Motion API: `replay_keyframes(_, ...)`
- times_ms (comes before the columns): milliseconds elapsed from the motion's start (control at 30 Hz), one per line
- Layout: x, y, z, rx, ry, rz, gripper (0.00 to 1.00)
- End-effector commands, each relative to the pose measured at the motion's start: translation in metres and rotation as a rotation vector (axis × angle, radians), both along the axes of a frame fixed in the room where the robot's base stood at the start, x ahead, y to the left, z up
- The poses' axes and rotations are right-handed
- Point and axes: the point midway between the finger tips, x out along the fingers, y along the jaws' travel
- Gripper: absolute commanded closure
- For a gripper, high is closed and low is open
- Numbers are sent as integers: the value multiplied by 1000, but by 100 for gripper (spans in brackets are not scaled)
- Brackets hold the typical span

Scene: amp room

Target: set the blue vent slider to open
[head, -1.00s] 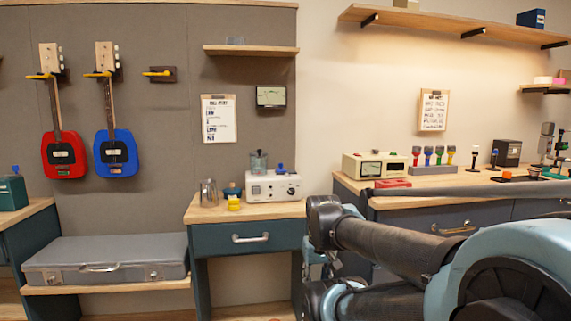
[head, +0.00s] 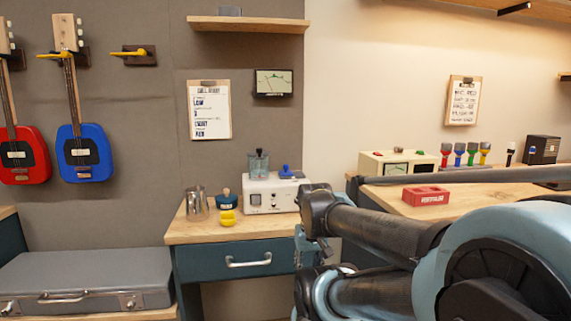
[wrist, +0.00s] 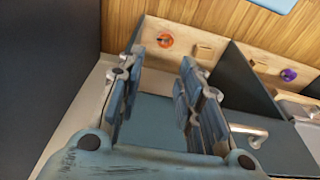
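A small blue knob (head: 286,170) stands on top of a white box (head: 268,196) on the wooden bench, in the head view. I cannot tell for sure whether it is the vent slider, or its setting. My gripper (wrist: 160,72) is open and empty in the wrist view, its fingers apart. No blue slider can be made out between or beside them there. In the head view my arm fills the lower right and hides part of the bench's right side; I cannot make out my fingers there.
A metal pitcher (head: 196,203), a teal pot (head: 226,198) and a yellow piece (head: 228,218) crowd the bench (head: 190,234). A grey case (head: 85,280) lies lower left. The wrist view shows a drawer handle (wrist: 248,133), an orange ring (wrist: 165,40) and a purple piece (wrist: 288,75).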

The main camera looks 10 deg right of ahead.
Motion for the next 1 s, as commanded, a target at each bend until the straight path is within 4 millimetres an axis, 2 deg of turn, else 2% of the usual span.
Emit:
replay_keyframes(267,0,0,0,0,0,0,67)
replay_keyframes(333,0,0,0,0,0,0,61)
replay_keyframes(400,-6,0,8,0,-10,2,61)
replay_keyframes(467,-3,0,16,-1,-8,5,61)
replay_keyframes(567,12,0,40,-3,0,17,61)
replay_keyframes(667,34,1,76,-6,13,33,61)
replay_keyframes(800,71,1,131,-11,34,64,61)
replay_keyframes(1000,125,1,204,-16,64,110,61)
